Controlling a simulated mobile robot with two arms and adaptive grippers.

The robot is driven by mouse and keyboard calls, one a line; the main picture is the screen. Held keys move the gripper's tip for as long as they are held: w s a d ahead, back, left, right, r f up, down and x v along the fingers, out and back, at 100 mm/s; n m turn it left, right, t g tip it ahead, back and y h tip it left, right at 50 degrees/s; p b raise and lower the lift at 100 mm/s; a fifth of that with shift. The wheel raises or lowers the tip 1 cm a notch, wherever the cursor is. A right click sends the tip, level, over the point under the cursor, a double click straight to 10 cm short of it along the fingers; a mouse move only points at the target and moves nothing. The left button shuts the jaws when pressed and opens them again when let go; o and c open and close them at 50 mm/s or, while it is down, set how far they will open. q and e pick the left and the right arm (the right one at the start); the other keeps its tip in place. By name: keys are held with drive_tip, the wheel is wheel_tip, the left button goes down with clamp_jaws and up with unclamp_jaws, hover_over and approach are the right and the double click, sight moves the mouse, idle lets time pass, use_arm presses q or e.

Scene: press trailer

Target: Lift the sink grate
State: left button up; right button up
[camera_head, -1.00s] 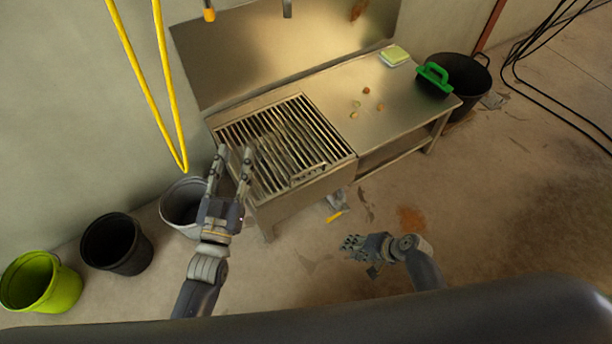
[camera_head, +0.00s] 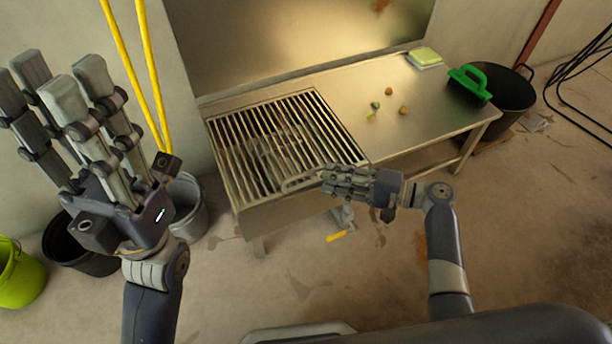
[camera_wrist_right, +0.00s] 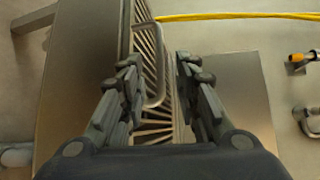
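The sink grate (camera_head: 268,124) is a rack of parallel metal bars lying flat over the sink at the left of the steel counter. A bent metal handle (camera_head: 304,181) stands on its front right part. My right gripper (camera_head: 328,180) is beside this handle, coming from the right. In the right wrist view its fingers (camera_wrist_right: 158,66) are spread, with the grate handle (camera_wrist_right: 158,98) showing between them. No grip on it shows. My left gripper (camera_head: 52,88) is raised at the left, fingers up, open and empty, away from the grate.
The counter (camera_head: 345,92) holds several small scraps, a sponge (camera_head: 424,57) and a green-handled tool (camera_head: 469,82). A black bin (camera_head: 512,93) stands to its right. Buckets (camera_head: 188,212) stand at the left, near a hanging yellow hose (camera_head: 150,75). Floor in front is mostly clear.

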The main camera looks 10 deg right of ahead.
sight(306, 173)
drive_tip(key=b+x, duration=0.2)
drive_tip(key=x, duration=0.5)
drive_tip(key=shift+w+a+f, duration=0.15)
drive_tip(key=shift+w+a, duration=0.05)
drive_tip(key=shift+a, duration=0.05)
clamp_jaws()
